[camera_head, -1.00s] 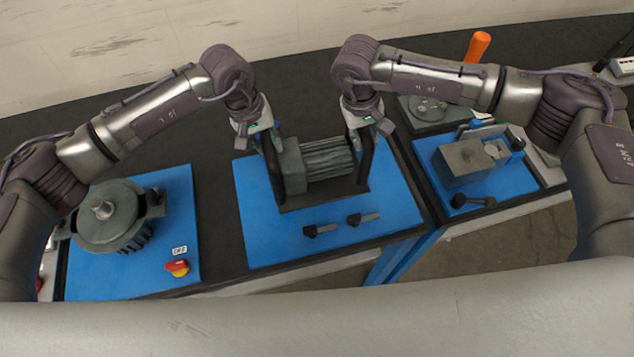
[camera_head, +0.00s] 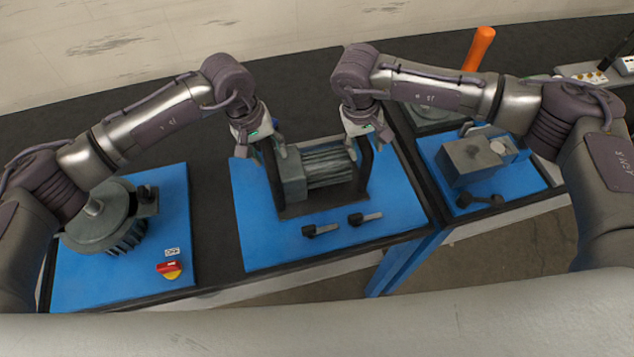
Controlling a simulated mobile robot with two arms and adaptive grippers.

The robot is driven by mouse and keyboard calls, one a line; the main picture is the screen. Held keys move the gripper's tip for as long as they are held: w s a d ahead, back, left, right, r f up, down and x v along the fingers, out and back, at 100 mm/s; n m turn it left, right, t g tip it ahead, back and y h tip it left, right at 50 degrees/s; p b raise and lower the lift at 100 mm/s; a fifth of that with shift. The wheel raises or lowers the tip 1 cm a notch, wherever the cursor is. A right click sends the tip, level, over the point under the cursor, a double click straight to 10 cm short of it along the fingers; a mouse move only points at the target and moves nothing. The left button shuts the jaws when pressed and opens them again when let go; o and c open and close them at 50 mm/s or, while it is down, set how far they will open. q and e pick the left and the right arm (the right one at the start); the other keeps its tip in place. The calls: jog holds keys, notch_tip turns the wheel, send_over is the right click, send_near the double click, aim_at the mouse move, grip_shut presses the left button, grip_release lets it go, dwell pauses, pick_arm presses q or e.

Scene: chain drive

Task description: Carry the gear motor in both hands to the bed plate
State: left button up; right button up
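The gear motor (camera_head: 328,167), a grey ribbed body with a square block at its left end, lies level over a dark bed plate (camera_head: 322,207) on the middle blue mat. It appears to rest on the plate; the contact is partly hidden. Dark uprights stand at both motor ends. My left gripper (camera_head: 262,150) is at the top of the left upright, its fingers spread to either side. My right gripper (camera_head: 367,143) is likewise at the right upright with fingers apart. The uprights partly hide both grips.
Two small black-handled clamps (camera_head: 322,230) lie on the mat in front of the motor. A round grey machine (camera_head: 105,215) and a red-yellow switch (camera_head: 170,270) are on the left mat. A grey block (camera_head: 468,160) and an orange handle (camera_head: 479,48) are at right.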

pick_arm(q)
jog(key=shift+s, duration=0.1)
pick_arm(e)
jog(key=shift+s+r, duration=0.1)
pick_arm(q)
jog(key=shift+r, duration=0.2)
notch_tip(320, 180, up, 12)
jog(key=a, duration=0.2)
jog(key=shift+s+a+f, duration=0.15)
jog(key=shift+s+f, duration=0.05)
jog(key=shift+f, duration=0.05)
pick_arm(e)
notch_tip(320, 180, up, 12)
jog(key=a, duration=0.2)
jog(key=shift+a+f, duration=0.2)
jog(key=shift+s, duration=0.1)
